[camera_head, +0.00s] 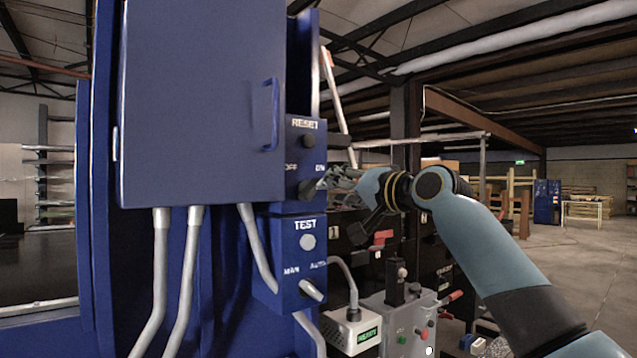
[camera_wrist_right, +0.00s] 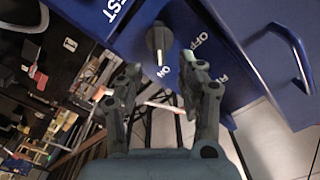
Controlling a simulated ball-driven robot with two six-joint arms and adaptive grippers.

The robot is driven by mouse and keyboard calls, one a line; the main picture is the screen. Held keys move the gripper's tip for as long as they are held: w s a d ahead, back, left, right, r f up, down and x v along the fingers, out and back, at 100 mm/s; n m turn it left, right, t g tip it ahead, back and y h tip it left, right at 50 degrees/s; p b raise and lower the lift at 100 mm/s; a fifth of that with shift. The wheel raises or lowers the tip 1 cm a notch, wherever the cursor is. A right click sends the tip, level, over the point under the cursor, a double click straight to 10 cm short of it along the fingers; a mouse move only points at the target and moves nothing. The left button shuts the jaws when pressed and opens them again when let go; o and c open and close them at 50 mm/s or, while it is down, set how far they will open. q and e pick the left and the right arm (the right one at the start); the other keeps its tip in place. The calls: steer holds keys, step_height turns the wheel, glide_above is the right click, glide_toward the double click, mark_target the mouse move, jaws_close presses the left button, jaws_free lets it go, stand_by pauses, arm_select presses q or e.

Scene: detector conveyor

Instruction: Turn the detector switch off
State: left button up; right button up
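The detector switch (camera_head: 308,188) is a dark rotary knob on the blue control box, between an OFF label on its left and a partly hidden label on its right. Its pointer is turned toward the right label. My left gripper is not in view.
A RESET button (camera_head: 308,140) sits above the switch; a TEST button (camera_head: 308,242) and a MAN/AUTO knob (camera_head: 311,290) sit below. A blue cabinet door with a handle (camera_head: 271,115) stands to the left. A grey control box (camera_head: 412,322) with buttons stands below my right arm.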

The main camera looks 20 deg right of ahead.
mark_target(311, 190)
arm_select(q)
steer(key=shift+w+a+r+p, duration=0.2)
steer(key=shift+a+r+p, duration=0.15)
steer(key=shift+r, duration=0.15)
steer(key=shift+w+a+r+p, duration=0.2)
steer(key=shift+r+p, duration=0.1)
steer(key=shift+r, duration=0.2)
arm_select(e)
steer(key=x, duration=0.6)
steer(key=shift+w, duration=0.15)
steer(key=shift+c, duration=0.3)
jaws_close()
